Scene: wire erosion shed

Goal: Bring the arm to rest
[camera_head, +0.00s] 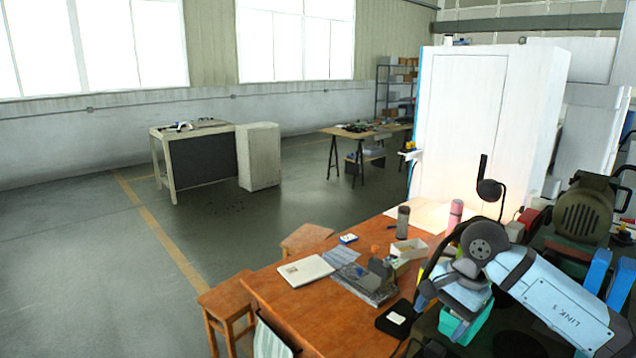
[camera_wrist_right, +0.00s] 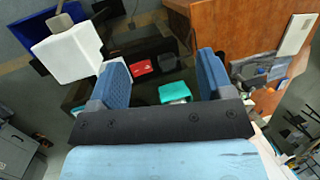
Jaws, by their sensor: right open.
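My right arm (camera_head: 545,290) enters the head view at the lower right and bends above the crowded area beside the wooden table. A teal box (camera_wrist_right: 174,92) and a red item (camera_wrist_right: 141,67) appear beyond the gap, apart from the fingers. My left gripper is not in view.
Open floor (camera_head: 100,270) lies left.

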